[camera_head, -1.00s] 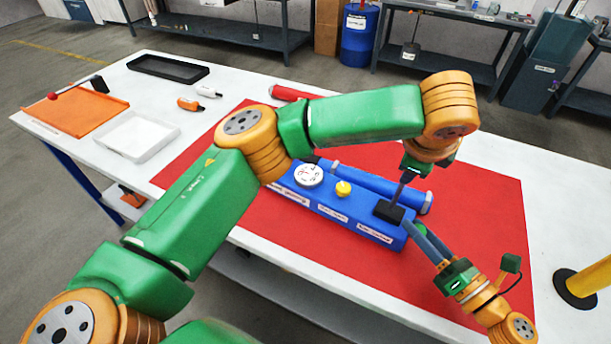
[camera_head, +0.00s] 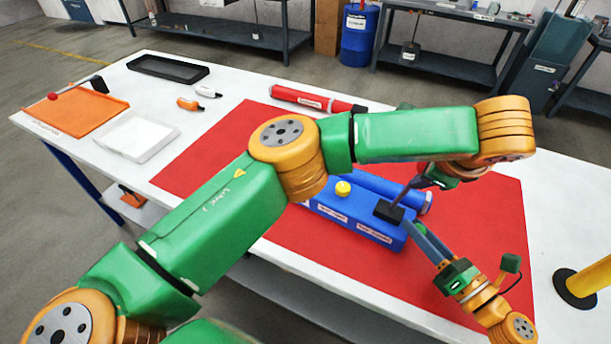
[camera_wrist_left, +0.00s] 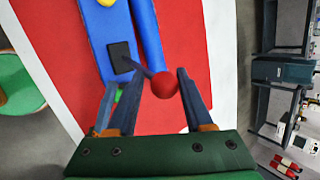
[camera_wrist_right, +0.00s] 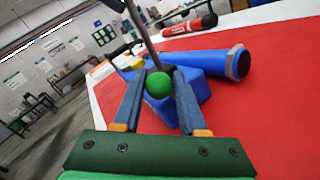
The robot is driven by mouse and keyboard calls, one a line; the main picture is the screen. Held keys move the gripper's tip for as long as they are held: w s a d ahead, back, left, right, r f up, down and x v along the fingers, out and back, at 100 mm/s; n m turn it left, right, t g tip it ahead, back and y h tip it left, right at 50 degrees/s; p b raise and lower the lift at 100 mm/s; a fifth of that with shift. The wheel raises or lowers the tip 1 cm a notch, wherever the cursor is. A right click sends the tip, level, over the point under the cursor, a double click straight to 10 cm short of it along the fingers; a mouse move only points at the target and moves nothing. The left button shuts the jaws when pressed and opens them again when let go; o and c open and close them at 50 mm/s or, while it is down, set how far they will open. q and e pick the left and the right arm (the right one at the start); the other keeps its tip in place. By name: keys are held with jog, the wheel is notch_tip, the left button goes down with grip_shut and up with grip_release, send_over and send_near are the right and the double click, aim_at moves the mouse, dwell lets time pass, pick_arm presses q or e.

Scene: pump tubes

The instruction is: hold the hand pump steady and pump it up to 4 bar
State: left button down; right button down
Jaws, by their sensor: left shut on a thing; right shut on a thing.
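The blue hand pump (camera_head: 357,223) lies on the red mat, partly hidden by my left arm. Its yellow knob (camera_head: 343,188) shows; its gauge is hidden behind that arm. A lever rises from the black block (camera_head: 389,211) and tilts to the right. My left gripper (camera_head: 420,182) is shut on the lever's upper end; the left wrist view shows the lever's red ball (camera_wrist_left: 165,85) between its fingers. My right gripper (camera_head: 416,229) is low at the pump's right end, shut on a green ball (camera_wrist_right: 159,85) beside the blue body. The gauge reading cannot be seen.
An orange tray (camera_head: 75,113), a white tray (camera_head: 137,138) and a black tray (camera_head: 168,68) stand at the table's left. A yellow post (camera_head: 575,287) is at the right.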

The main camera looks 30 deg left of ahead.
pick_arm(q)
jog(key=shift+d+f, duration=0.1)
jog(key=shift+d+f+m+y, duration=0.15)
jog(key=shift+d+y, duration=0.2)
jog(key=shift+d, duration=0.1)
jog(key=shift+d+f+m+y, duration=0.1)
jog(key=shift+d+m+y, duration=0.05)
jog(key=shift+d+y, duration=0.25)
jog(key=shift+s+d, duration=0.1)
jog(key=shift+d, duration=0.05)
